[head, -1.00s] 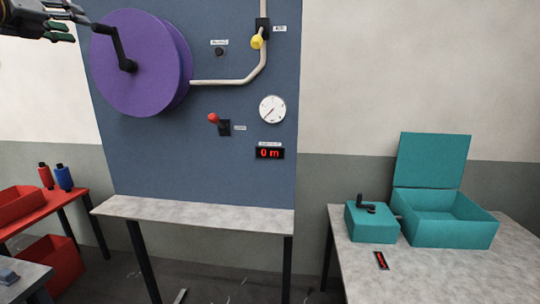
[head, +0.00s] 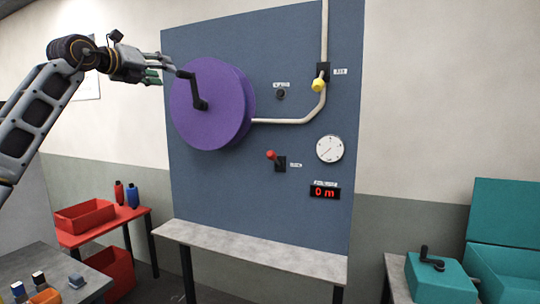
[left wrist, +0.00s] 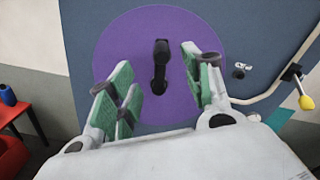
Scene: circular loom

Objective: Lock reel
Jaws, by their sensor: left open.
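The purple reel (head: 220,112) hangs on the blue panel with a black crank handle (head: 195,88) on its face. A red-knobbed lever (head: 272,155) sits on the panel right of and below the reel, beside a label too small to read. My left gripper (head: 160,70) is open and empty, at the upper left of the reel near the crank's grip. In the left wrist view, the reel (left wrist: 113,47) lies beyond the parted green-padded fingers, and the crank (left wrist: 160,68) shows between them, not clasped. My right gripper is not in view.
The panel also bears a yellow-handled valve (head: 319,84) on a pipe, a black knob (head: 281,94), a gauge (head: 330,148) and a display (head: 325,192) reading 0 m. A grey shelf (head: 250,250) stands below. Teal boxes (head: 440,280) are at right, a red table (head: 105,222) at left.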

